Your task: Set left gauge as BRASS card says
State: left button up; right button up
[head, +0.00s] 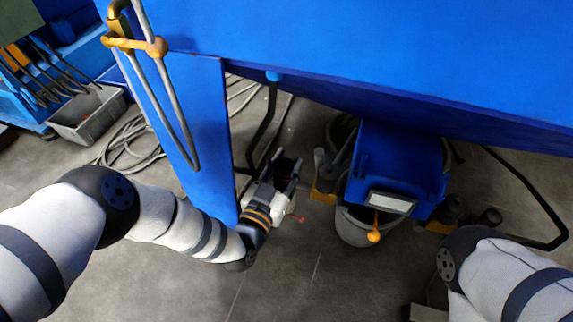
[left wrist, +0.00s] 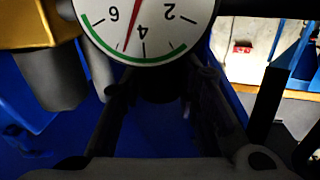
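A round white gauge (left wrist: 155,28) shows at the top of the left wrist view, upside down and cut off by the frame edge. The numbers 2, 4 and 6 show, with green bands along the rim. Its red needle points between 4 and 6, nearer 4. My left gripper (head: 286,167) is open and empty beneath the big blue machine in the head view. Its two dark fingers (left wrist: 160,88) stand apart below the gauge in the left wrist view. I cannot tell whether they touch anything. No BRASS card shows. My right gripper is out of view.
A blue panel (head: 170,120) stands left of my left gripper, and a blue box (head: 400,160) with a grey pot (head: 357,229) to its right. A brass-coloured part (left wrist: 40,22) is close left of the gauge. Cables (head: 130,143) and a grey bin (head: 90,116) lie left.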

pick_arm(q)
jog(key=c, duration=0.3)
jog(key=shift+s+d+r+n+t+y, duration=0.1)
jog(key=shift+n+t+y, duration=0.1)
jog(key=shift+n+y, duration=0.25)
jog(key=shift+d+n+t+y, duration=0.1)
jog(key=shift+n+t+y, duration=0.15)
jog(key=shift+y, duration=0.4)
jog(key=n+y, duration=0.2)
jog(key=y, duration=0.1)
jog(key=shift+t+y, duration=0.3)
jog(key=shift+t, duration=0.05)
jog(key=shift+a+n+y, duration=0.2)
jog(key=shift+n+y, duration=0.5)
jog(key=shift+y, duration=0.1)
jog(key=o, duration=1.2)
jog(key=shift+c, duration=0.2)
jog(key=s, duration=1.2)
